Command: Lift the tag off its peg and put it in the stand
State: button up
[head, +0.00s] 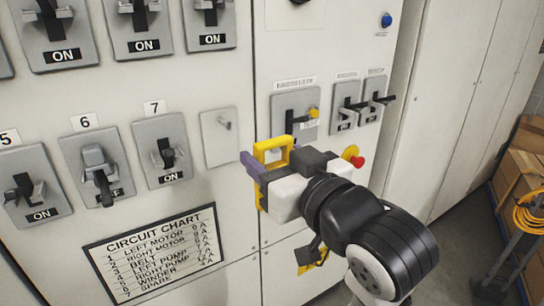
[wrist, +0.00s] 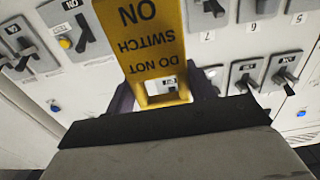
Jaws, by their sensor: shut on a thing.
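The yellow tag (head: 272,143) is in my gripper (head: 258,172), in front of the panel and to the right of the bare peg (head: 226,124) on its grey plate. In the wrist view the tag (wrist: 150,42) shows upside-down words, "DO NOT SWITCH ON", and a slot near the gripper end. The purple fingers of my gripper (wrist: 165,95) are shut on that end. The tag is clear of the peg. A small black and yellow thing (head: 311,257) shows low on the panel, partly behind my arm; I cannot tell if it is the stand.
Numbered switches (head: 97,172) line the panel left, above a circuit chart (head: 155,250). More switches (head: 295,115) and a yellow-red button (head: 355,158) are near my arm. Cardboard boxes (head: 520,165) and a yellow cable coil (head: 530,215) stand at the right. Grey floor is free between.

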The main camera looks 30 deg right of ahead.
jog(key=shift+r, duration=0.1)
dwell(0.3)
jog(key=s+b, duration=0.2)
jog(key=s, duration=0.5)
jog(key=shift+s, duration=0.25)
dwell(0.5)
jog(key=shift+d, duration=0.2)
